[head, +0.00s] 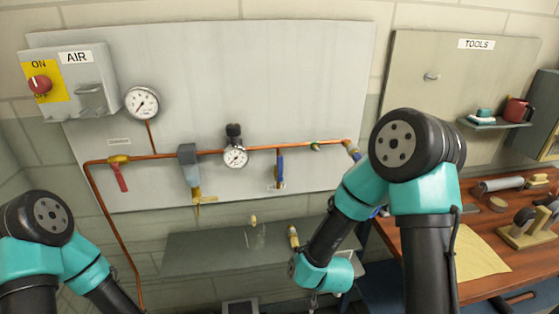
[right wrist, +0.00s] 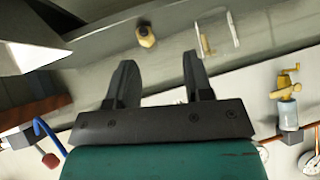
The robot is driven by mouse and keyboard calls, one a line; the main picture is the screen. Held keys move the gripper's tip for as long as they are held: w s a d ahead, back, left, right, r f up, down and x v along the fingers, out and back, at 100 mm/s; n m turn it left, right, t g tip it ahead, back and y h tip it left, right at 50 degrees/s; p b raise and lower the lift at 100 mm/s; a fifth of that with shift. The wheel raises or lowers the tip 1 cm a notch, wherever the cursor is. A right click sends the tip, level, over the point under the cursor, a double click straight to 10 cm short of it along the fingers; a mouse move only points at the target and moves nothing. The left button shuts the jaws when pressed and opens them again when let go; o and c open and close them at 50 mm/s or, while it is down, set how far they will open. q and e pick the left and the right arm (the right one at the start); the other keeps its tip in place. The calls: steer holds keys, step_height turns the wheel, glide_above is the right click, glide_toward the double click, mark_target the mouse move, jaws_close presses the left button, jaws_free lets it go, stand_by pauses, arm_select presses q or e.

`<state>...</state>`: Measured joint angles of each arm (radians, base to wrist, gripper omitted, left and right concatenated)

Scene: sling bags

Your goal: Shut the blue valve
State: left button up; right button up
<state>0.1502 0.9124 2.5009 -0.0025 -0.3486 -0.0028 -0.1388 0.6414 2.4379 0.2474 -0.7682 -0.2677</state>
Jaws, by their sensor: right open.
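The blue valve handle (head: 281,166) hangs straight down on a short branch below the horizontal copper pipe, right of the small gauge, in the head view. My right arm reaches down over the right side of the panel. Its wrist is low and to the right of the blue valve, apart from it. In the right wrist view my right gripper (right wrist: 160,78) is open, with nothing between its fingers. I cannot make out the blue valve in that view. My left arm shows at the lower left of the head view, but its gripper is out of frame.
A red-handled valve (head: 119,176), filter unit (head: 188,166) and small gauge (head: 236,157) line the pipe left of the blue valve. A grey shelf (head: 205,255) lies below the panel. A wooden bench (head: 520,270) stands at right.

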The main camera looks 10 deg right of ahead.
steer(key=w+a+r+t, duration=0.1)
steer(key=w+r+t, duration=0.1)
steer(key=r, duration=0.4)
steer(key=w+a+r+t, duration=0.1)
steer(key=w+r+t, duration=0.1)
steer(key=r, duration=0.4)
steer(key=t+h, duration=0.3)
steer(key=t, duration=0.1)
glide_toward(280, 162)
steer(key=s, duration=0.6)
steer(key=shift+w+f, duration=0.15)
steer(key=shift+w, duration=0.1)
steer(key=shift+w, duration=0.1)
steer(key=w, duration=1.7)
steer(key=shift+w+d, duration=0.1)
steer(key=shift+d, duration=0.25)
steer(key=shift+c, duration=0.3)
jaws_close()
